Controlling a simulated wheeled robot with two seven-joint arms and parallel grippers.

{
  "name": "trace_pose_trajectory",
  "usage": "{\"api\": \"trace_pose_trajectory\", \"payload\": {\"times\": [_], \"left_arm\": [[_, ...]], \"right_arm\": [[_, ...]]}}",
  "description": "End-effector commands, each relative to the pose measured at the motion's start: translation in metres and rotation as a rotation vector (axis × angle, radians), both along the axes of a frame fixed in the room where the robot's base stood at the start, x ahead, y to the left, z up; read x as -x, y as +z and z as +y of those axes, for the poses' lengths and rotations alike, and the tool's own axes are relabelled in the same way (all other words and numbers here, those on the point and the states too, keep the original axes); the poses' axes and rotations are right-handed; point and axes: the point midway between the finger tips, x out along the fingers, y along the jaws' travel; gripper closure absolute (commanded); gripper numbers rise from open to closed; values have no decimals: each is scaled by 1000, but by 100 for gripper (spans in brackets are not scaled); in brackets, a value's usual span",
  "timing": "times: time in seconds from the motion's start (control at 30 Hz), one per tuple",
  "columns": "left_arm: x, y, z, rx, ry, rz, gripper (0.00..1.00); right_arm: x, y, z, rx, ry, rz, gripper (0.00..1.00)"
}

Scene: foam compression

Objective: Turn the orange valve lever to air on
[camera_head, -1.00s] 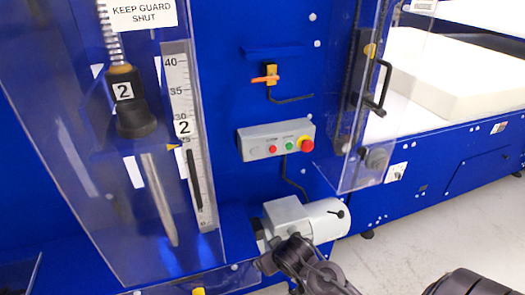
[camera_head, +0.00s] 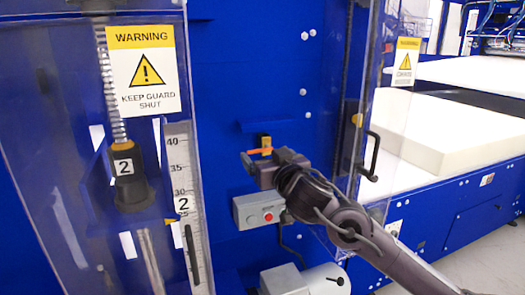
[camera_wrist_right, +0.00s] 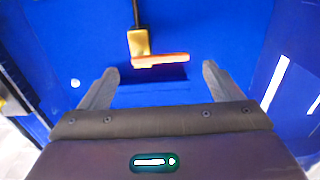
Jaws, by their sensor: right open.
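The orange valve lever (camera_head: 258,151) lies about level on its yellow-brass valve body (camera_head: 266,141) on the blue machine panel. My right gripper (camera_head: 262,165) is just below and in front of the lever in the head view. In the right wrist view the lever (camera_wrist_right: 160,61) lies ahead of the gap between the two open fingers (camera_wrist_right: 160,80), with nothing between them. I cannot tell from these frames whether a finger touches the lever. The arm hides part of the panel below the valve. My left gripper is not in view.
A grey button box (camera_head: 256,211) sits below the valve, partly hidden by my right arm. A clear guard door (camera_head: 345,130) with a black handle (camera_head: 370,155) stands to the right. A clear guard (camera_head: 75,120) stands left. A white foam block (camera_head: 450,125) lies at right.

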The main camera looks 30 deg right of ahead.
Motion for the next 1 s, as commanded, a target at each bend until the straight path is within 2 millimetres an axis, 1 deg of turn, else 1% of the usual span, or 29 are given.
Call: {"api": "trace_pose_trajectory", "payload": {"times": [0.03,0.1,0.23,0.4,0.6,0.67,0.93,0.97,1.0], "left_arm": [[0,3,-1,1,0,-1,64],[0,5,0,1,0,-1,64],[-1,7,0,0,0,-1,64],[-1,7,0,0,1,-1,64],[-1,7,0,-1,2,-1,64],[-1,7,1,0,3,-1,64],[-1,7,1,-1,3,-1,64],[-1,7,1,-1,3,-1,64],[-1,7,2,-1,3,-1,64]], "right_arm": [[-8,3,-3,3,-2,-1,15],[-16,3,-5,0,-3,-1,15],[-27,1,-7,0,-2,-1,15],[-33,0,-9,2,-2,0,15],[-33,-1,-8,2,-2,1,15],[-33,-1,-8,2,-2,1,21],[-33,-1,-8,1,-2,1,56],[-33,-1,-8,1,-2,1,59],[-33,-1,-9,2,-2,1,59]]}}
